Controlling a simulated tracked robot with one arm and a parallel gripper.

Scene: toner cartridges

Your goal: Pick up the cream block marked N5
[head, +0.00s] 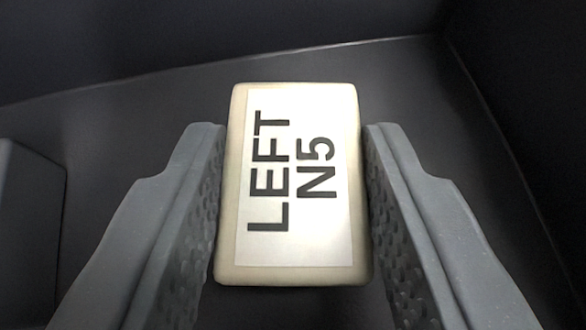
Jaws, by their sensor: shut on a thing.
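The cream block (293,275) is in the middle of the head view, with a white label on its upper face. The label reads "LEFT N5" in black letters turned sideways. My gripper (293,150) has one grey finger on each side of the block. The fingers are shut on the block's left and right sides, and their inner faces are dimpled. The block's underside is hidden, so I cannot tell whether it touches the dark surface below.
A dark floor (130,115) surrounds the block, with dark walls at the back and on the right (530,90). A dark box-like shape (28,230) stands at the left edge. The floor behind the block looks clear.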

